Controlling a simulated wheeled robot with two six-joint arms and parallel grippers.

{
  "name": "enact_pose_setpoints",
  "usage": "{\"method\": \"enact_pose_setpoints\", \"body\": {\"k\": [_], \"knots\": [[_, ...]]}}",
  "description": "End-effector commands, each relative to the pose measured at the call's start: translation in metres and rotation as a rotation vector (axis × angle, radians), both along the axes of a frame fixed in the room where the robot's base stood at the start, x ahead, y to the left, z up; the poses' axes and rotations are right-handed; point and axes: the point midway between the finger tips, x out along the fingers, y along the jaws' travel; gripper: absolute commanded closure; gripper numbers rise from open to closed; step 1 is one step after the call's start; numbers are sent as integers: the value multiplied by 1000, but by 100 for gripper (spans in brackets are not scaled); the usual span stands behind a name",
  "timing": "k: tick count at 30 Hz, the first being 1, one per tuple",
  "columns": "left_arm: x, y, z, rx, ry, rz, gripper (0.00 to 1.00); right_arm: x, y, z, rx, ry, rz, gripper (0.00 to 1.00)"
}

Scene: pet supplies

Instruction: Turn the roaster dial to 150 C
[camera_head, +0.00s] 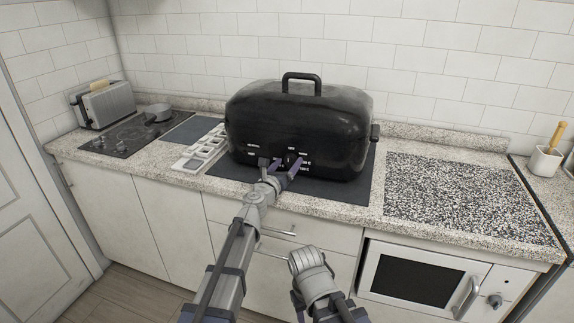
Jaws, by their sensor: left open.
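The black roaster (300,115) stands on a dark mat on the counter, with its lid shut and a handle on top. Small white markings show on its lower front. The dial (289,160) is a small dark shape among these markings, largely lost against the black front. My left gripper (287,163) is open at the roaster's front, with its fingers on either side of the dial area. I cannot tell whether the fingers touch the dial, nor read its setting. Part of my right arm shows at the bottom centre, but its gripper is not visible.
A pale compartment tray (200,148) lies left of the roaster. A speckled board (460,200) lies bare on the right, with a utensil crock (544,161) beyond. A built-in oven (415,281) sits below the counter.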

Motion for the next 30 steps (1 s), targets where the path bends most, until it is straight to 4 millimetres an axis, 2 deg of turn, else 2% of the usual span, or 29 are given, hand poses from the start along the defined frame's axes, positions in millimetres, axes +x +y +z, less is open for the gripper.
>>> {"method": "enact_pose_setpoints", "body": {"k": [4,25,30], "knots": [[-1,0,0,0,0,0,19,0,0,0,0,0,0,50],[-1,0,0,0,0,-1,98,0,0,0,0,0,0,50],[-1,0,0,4,-2,-1,100,0,0,0,0,0,0,50]]}}
